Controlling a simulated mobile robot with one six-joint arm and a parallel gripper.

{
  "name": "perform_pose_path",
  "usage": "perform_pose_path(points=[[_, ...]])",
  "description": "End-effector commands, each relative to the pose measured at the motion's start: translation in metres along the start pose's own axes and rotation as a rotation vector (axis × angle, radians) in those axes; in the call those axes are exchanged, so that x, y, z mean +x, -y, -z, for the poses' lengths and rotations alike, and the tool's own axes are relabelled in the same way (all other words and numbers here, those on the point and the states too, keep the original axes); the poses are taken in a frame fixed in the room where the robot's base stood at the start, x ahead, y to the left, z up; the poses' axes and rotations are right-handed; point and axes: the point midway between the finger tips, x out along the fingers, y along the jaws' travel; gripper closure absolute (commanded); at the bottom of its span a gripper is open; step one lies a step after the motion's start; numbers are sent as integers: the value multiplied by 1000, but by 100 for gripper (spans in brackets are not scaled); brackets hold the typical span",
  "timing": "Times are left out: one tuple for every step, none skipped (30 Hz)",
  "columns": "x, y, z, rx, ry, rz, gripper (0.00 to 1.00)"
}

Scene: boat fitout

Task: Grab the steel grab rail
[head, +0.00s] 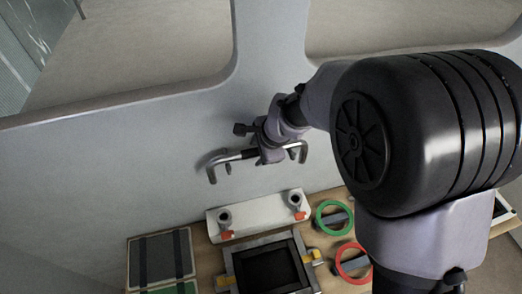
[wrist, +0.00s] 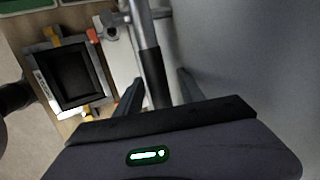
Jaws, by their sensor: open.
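The steel grab rail (head: 232,158) is a shiny bar with bent ends and a black sleeve in its middle. It lies close against the grey wall in the head view. My gripper (head: 266,155) is at the rail's middle. In the wrist view the rail (wrist: 143,28) runs down between the two fingers of my gripper (wrist: 159,88), with the black sleeve (wrist: 149,64) between them. The fingers are open, with gaps beside the bar. My gripper's body hides the rail's near part in the wrist view, and how the rail is held up is unclear.
Below the rail stands a white plate (head: 258,218) with two grey fittings and orange parts. A dark framed box (head: 238,280) with yellow clips, a green ring (head: 320,222), a red ring (head: 340,268) and dark panels (head: 147,262) lie on the wooden bench. The grey wall (head: 120,170) is close behind.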

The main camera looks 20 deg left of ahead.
Motion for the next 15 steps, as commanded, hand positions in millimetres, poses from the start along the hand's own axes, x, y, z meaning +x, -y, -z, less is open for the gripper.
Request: perform_pose_path(points=[[-1, 0, 0, 0, 0, 0, 54], [-1, 0, 0, 0, 0, 0, 54], [-1, 0, 0, 0, 0, 0, 54], [-1, 0, 0, 0, 0, 0, 60], [-1, 0, 0, 0, 0, 0, 65], [-1, 0, 0, 0, 0, 0, 73], [-1, 0, 0, 0, 0, 0, 79], [-1, 0, 0, 0, 0, 0, 85], [-1, 0, 0, 0, 0, 0, 93], [-1, 0, 0, 0, 0, 0, 99], [-1, 0, 0, 0, 0, 0, 100], [-1, 0, 0, 0, 1, 0, 100], [-1, 0, 0, 0, 1, 0, 100], [-1, 0, 0, 0, 1, 0, 100], [-1, 0, 0, 0, 1, -1, 100]])
